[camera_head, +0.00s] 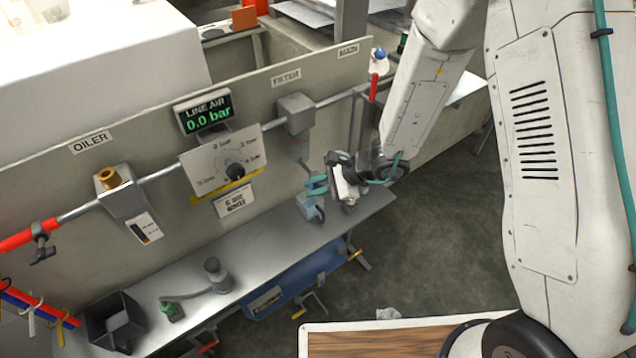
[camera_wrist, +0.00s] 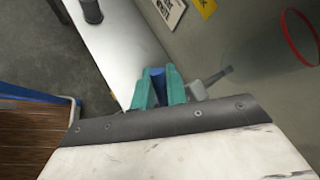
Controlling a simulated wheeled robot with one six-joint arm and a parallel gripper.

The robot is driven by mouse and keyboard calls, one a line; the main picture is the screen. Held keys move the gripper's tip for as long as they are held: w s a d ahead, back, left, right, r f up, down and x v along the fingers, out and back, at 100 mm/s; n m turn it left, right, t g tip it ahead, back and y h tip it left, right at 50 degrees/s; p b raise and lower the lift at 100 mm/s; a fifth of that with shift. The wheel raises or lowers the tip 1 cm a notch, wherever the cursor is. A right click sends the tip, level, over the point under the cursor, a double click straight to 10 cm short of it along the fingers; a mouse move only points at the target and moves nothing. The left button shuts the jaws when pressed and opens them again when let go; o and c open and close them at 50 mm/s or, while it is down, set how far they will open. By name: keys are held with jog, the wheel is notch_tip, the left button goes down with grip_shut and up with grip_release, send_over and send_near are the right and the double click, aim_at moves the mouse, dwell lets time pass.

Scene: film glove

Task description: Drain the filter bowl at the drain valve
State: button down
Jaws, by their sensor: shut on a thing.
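The grey filter head (camera_head: 296,112) sits on the air line under the FILTER label. The lower part of its bowl is hard to make out behind my gripper. My gripper (camera_head: 318,186) is just below the filter, with teal fingertips closed. In the wrist view the fingers (camera_wrist: 158,90) are shut on a small dark blue piece (camera_wrist: 157,76); I cannot tell whether it is the drain valve. A grey lever-like part (camera_wrist: 213,78) stands beside the fingers. A light blue object (camera_head: 309,207) is just under my gripper over the bench. The display (camera_head: 208,112) reads 0.0 bar.
The grey bench (camera_head: 250,245) runs along the panel and bears a grey cylinder with an arm (camera_head: 214,275) and a dark open bin (camera_head: 113,318). A dial plate (camera_head: 222,165) and the oiler (camera_head: 118,190) are to the left. A wooden-topped surface (camera_head: 370,343) is in front.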

jog(key=h, duration=0.1)
jog(key=t+h, duration=0.1)
jog(key=f+n, duration=0.1)
jog(key=shift+s+a+h, duration=0.25)
jog(key=shift+a+h, duration=0.1)
jog(key=shift+h, duration=0.05)
jog(key=shift+f+n+t+h, duration=0.4)
jog(key=shift+f+t+h, duration=0.1)
jog(key=shift+t+h, duration=0.25)
jog(key=shift+h, duration=0.25)
jog(key=c, duration=1.5)
grip_release()
jog(key=shift+f, duration=0.1)
jog(key=shift+v, duration=3.95)
jog(key=shift+o, duration=0.3)
